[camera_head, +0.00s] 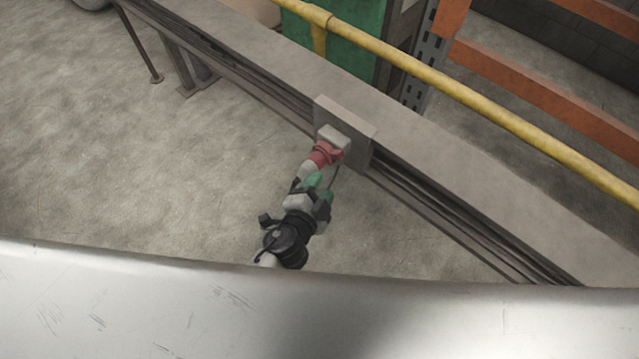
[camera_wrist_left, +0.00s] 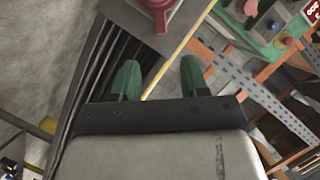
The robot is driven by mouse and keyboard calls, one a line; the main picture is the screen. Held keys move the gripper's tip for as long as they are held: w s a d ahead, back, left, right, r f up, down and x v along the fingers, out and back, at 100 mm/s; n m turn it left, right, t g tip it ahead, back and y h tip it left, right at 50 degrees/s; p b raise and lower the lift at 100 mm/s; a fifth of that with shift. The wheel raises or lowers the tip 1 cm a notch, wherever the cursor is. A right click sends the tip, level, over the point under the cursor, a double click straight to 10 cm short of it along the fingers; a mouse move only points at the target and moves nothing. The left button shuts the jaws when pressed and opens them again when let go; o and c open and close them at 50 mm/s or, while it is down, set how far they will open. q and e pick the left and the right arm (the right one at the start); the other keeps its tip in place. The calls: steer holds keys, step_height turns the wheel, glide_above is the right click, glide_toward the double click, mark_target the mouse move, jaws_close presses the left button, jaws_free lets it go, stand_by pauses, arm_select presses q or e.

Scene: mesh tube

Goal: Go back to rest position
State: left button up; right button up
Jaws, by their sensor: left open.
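My left gripper (camera_head: 321,184) is near the middle of the head view, its black and grey wrist reaching up from below. In the left wrist view the gripper (camera_wrist_left: 160,74) shows two green fingers spread apart with nothing between them. A red fitting with a grey block (camera_head: 325,153) is just beyond the fingers in the head view, by a grey plate (camera_head: 355,117) on the long beam. My right gripper is not in view.
A long grey beam (camera_head: 450,176) runs diagonally across the head view. A yellow rail (camera_head: 470,95), orange rack bars (camera_head: 545,90) and a green panel (camera_head: 350,35) lie behind it.

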arm_select(q)
steer(key=s+a+f+n+g+y+p, duration=0.25)
steer(key=s+a+f, duration=0.3)
steer(key=f, duration=0.45)
steer(key=s+a+f+n+g+y+p, duration=0.1)
steer(key=s+a+f+n+g, duration=0.35)
steer(key=f, duration=0.55)
steer(key=s+a+f+n+g+p, duration=0.1)
steer(key=s+a+f, duration=0.4)
steer(key=s, duration=0.7)
steer(key=s+a+f+n+g+y+p, duration=0.1)
steer(key=s+a+f+n+g, duration=0.2)
steer(key=s, duration=1)
steer(key=shift+a+f+n+g+p, duration=0.4)
steer(key=shift+a+f+g, duration=0.45)
steer(key=shift+a+g, duration=0.35)
steer(key=shift+d, duration=0.1)
